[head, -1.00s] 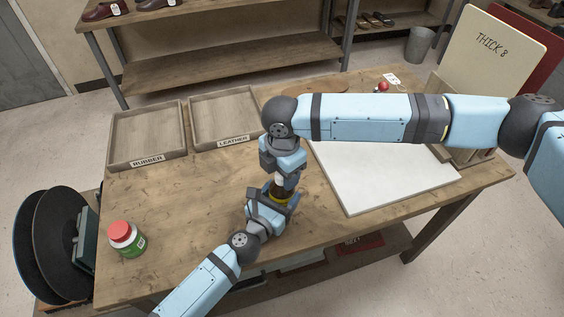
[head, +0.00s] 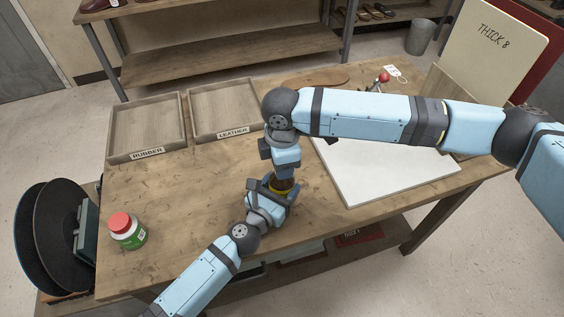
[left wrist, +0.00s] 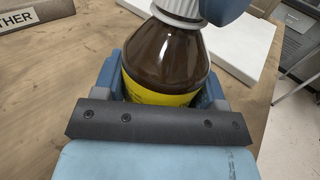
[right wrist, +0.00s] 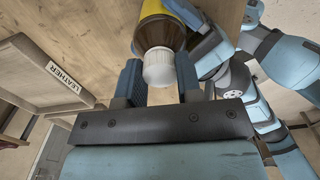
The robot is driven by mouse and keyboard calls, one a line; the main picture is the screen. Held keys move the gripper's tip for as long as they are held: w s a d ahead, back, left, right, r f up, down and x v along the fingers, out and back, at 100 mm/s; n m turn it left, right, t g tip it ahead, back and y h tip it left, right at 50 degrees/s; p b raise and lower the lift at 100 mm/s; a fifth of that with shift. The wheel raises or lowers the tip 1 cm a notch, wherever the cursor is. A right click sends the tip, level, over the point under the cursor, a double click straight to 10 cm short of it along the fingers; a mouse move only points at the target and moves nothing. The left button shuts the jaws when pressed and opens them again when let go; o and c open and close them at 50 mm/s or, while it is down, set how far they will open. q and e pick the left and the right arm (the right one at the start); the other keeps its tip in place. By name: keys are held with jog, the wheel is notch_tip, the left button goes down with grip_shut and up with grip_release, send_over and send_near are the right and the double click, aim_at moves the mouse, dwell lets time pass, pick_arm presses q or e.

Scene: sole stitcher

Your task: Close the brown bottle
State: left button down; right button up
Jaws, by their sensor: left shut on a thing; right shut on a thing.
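The brown bottle (left wrist: 165,55) has a yellow label and stands upright between the fingers of my left gripper (left wrist: 165,85), which is shut on its body. In the head view the bottle (head: 283,184) shows only partly between my two grippers. A white ribbed cap (right wrist: 159,68) sits at the bottle's mouth; the left wrist view shows its lower edge (left wrist: 180,14). My right gripper (right wrist: 160,82) comes from above and is shut on the cap. How tight the cap sits on the neck I cannot tell.
A white board (head: 385,175) lies right of the bottle. Trays marked RUBBER (head: 147,153) and LEATHER (head: 233,135) stand at the back left. A green jar with a red lid (head: 128,231) stands at the left edge. The table front between jar and bottle is clear.

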jog(key=o, duration=1)
jog(key=shift+r, duration=2.3)
jog(key=shift+c, duration=0.3)
notch_tip(320, 180, up, 2)
jog(key=n, duration=0.3)
jog(key=shift+r, duration=0.15)
jog(key=shift+r+n, duration=0.6)
jog(key=shift+n, duration=0.5)
